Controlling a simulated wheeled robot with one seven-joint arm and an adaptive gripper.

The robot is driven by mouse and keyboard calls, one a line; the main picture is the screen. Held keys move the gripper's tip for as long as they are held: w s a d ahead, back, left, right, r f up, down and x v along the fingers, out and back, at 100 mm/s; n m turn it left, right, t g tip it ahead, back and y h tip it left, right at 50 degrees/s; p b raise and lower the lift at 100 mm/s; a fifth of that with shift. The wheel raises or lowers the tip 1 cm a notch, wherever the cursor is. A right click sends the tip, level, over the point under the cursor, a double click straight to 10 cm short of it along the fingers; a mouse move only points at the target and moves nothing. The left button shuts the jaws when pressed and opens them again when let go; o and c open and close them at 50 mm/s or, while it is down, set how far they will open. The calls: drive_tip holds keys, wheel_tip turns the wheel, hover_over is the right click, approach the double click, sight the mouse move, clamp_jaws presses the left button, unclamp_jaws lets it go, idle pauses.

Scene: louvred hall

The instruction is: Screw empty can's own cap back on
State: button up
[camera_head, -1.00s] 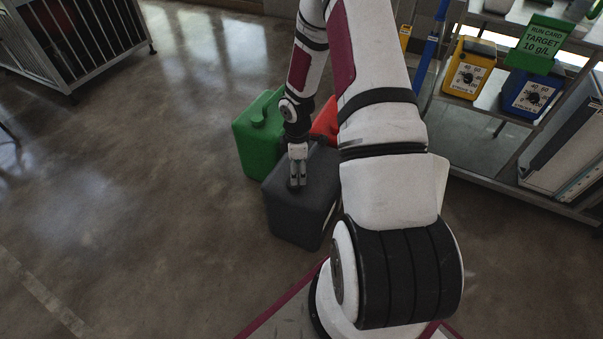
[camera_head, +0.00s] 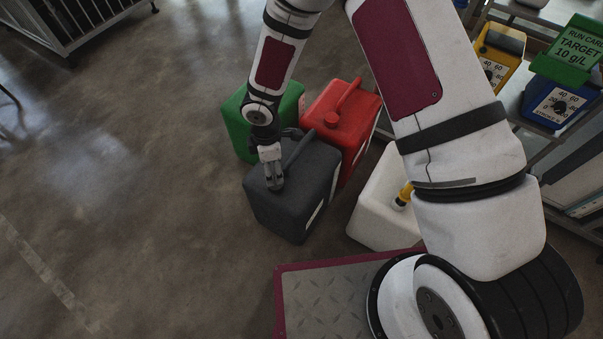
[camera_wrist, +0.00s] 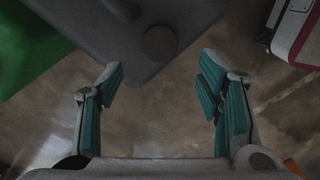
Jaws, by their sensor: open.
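A dark grey can (camera_head: 300,205) stands on the floor with its handle on top. A dark round cap or knob (camera_wrist: 160,42) shows on its top in the wrist view. My gripper (camera_head: 275,186) points down over the near left part of the can's top. In the wrist view the gripper's teal-padded fingers (camera_wrist: 160,88) are wide apart with nothing between them. The cap lies beyond the fingertips, towards the top of that view. Around it are a green can (camera_head: 236,128), a red can (camera_head: 350,125) and a white can (camera_head: 378,215) with a yellow fitting (camera_head: 403,194). I cannot tell which can is empty.
A shelf at right holds a yellow container (camera_head: 497,55) and a blue container (camera_head: 550,100) with dials, and a green run card (camera_head: 575,48). A barred metal cage (camera_head: 75,20) stands at the far left. Floor on the left is clear.

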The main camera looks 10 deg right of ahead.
sight(275, 183)
drive_tip(key=shift+d+f+b, duration=0.2)
drive_tip(key=shift+f+b, duration=0.25)
drive_tip(key=shift+f, duration=0.15)
wheel_tip(275, 183, down, 9)
drive_tip(key=b, duration=0.7)
drive_tip(key=shift+a, duration=0.1)
drive_tip(key=shift+r, duration=0.1)
clamp_jaws()
